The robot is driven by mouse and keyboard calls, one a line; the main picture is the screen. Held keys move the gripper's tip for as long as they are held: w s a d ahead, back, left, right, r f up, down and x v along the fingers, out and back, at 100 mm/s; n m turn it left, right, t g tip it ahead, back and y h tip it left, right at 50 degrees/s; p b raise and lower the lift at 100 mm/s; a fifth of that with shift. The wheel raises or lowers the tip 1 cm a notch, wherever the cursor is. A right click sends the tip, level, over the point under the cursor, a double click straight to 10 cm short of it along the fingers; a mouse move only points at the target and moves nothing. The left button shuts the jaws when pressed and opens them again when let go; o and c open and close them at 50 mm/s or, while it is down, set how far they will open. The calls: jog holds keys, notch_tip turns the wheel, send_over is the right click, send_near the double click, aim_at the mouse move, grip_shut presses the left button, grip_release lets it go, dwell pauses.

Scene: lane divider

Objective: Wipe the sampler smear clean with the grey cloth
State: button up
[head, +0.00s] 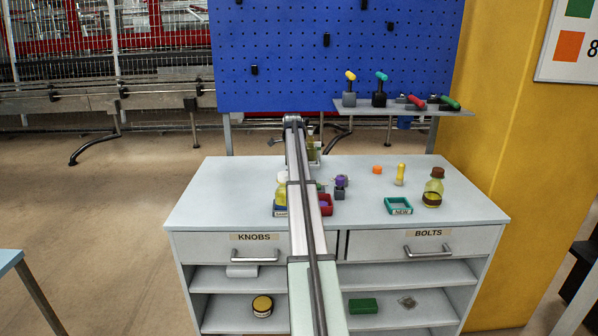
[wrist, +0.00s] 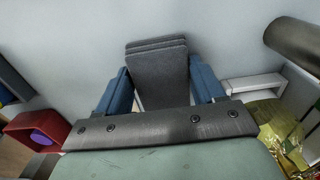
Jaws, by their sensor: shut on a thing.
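My gripper (wrist: 160,82) shows in the wrist view, its two blue fingers shut on the grey cloth (wrist: 158,62). The cloth is a dark grey folded pad held between the fingers, over a plain pale grey surface. I cannot tell whether it touches that surface. In the head view my arm hides the cloth and most of the gripper. I see no smear in either view; it may be behind my arm or under the cloth.
A red tray (wrist: 32,130) with a purple piece is at left in the wrist view; a yellow-green glassy object (wrist: 283,135) is at right. On the bench (head: 235,190) stand a teal tray (head: 398,207), a corked bottle (head: 433,188) and a yellow-topped piece (head: 400,174). A blue pegboard (head: 290,60) rises behind.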

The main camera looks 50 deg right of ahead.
jog(key=shift+w+a, duration=0.9)
jog(key=shift+r, duration=4.05)
